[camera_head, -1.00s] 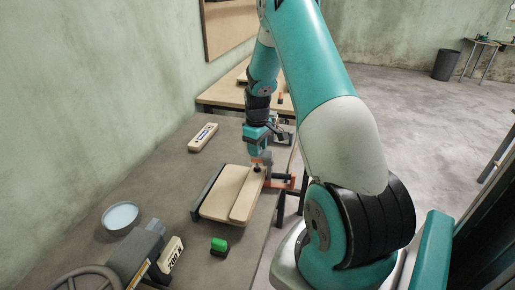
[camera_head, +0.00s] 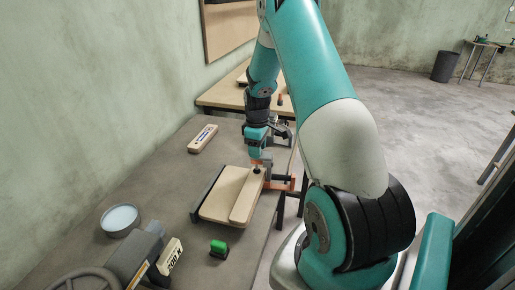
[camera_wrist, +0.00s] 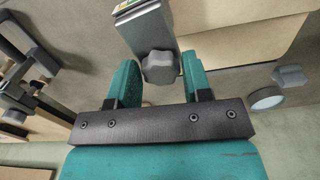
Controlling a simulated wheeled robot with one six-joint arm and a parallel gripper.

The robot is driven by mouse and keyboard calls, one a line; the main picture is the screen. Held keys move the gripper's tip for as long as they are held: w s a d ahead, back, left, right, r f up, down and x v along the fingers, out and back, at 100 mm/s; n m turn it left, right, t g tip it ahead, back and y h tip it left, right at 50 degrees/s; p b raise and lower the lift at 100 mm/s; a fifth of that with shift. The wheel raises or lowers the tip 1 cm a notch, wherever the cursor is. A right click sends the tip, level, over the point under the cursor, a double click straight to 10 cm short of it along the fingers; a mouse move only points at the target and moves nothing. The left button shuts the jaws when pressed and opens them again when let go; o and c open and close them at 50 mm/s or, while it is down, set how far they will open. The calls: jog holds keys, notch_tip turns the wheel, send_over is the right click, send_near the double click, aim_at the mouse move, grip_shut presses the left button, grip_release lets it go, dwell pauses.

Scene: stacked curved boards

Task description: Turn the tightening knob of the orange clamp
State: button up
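The orange clamp (camera_head: 283,184) sits at the right edge of the bench, on the stacked tan boards (camera_head: 224,194). Its upper part is partly hidden by my gripper. My gripper (camera_wrist: 161,68) points down at the clamp, over the boards' far right part. In the wrist view, a ridged grey knob (camera_wrist: 158,67) lies between my two teal fingers, close to both. I cannot tell whether the fingers press on it. A grey bar with a yellow-green end label runs up from the knob. A small dark round part (camera_head: 257,171) shows on the boards below my gripper.
A tan block with a label (camera_head: 203,138) lies at the back left. A green wall bounds the bench on the left. Bare bench lies between them.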

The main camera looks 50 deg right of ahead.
jog(key=shift+o, duration=1.2)
notch_tip(320, 180, up, 17)
jog(key=b, duration=0.2)
jog(key=shift+r+b, duration=0.2)
jog(key=shift+b, duration=0.15)
